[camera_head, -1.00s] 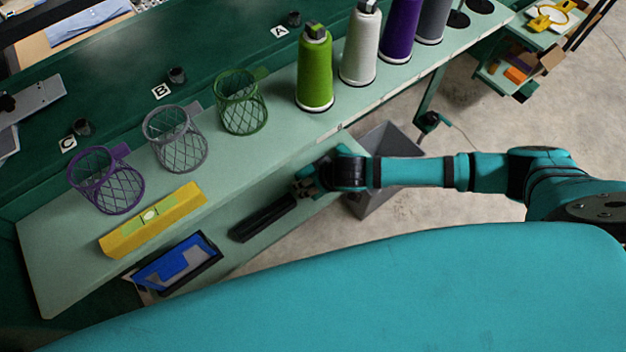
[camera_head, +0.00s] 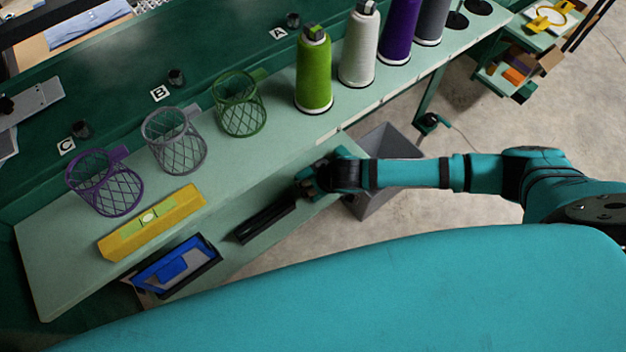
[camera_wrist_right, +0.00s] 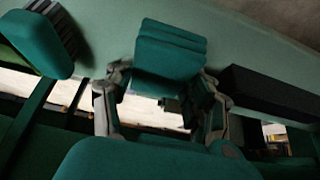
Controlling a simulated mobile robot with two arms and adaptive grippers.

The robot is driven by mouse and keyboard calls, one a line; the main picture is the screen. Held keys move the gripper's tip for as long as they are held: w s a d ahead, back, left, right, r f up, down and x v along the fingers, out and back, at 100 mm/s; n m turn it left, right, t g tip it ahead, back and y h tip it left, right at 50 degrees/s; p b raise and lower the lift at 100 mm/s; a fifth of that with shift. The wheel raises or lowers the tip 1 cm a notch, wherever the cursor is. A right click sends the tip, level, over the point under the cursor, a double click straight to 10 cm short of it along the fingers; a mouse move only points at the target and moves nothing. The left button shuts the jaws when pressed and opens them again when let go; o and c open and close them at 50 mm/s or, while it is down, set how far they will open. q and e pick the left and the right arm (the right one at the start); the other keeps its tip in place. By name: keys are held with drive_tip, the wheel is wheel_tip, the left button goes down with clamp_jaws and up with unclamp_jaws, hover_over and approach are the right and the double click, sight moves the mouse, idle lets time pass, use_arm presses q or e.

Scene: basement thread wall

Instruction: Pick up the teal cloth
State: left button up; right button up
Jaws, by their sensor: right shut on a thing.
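The teal cloth (camera_wrist_right: 168,58) shows in the wrist view as a folded, layered bundle between the two fingers of my right gripper (camera_wrist_right: 160,100). The gripper is shut on it. In the head view my right gripper (camera_head: 306,182) is at the right end of the lower shelf, under the edge of the upper shelf. There the cloth is mostly hidden by the gripper, and I cannot tell how high it is off the shelf. My left gripper is not in view.
A black narrow tray (camera_head: 266,220) lies left of the gripper on the lower shelf (camera_head: 226,254); a blue item in a black tray (camera_head: 178,266) is farther left. A grey bin (camera_head: 384,190) stands below the arm.

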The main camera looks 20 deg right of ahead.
drive_tip(key=shift+r, duration=0.15)
drive_tip(key=shift+r, duration=0.25)
drive_tip(key=r, duration=0.3)
drive_tip(key=shift+s+d, duration=0.1)
drive_tip(key=shift+s, duration=0.1)
drive_tip(key=s+d+r, duration=0.1)
drive_tip(key=s+d, duration=0.8)
drive_tip(key=s, duration=0.3)
drive_tip(key=shift+s+r, duration=0.15)
drive_tip(key=shift+s, duration=0.2)
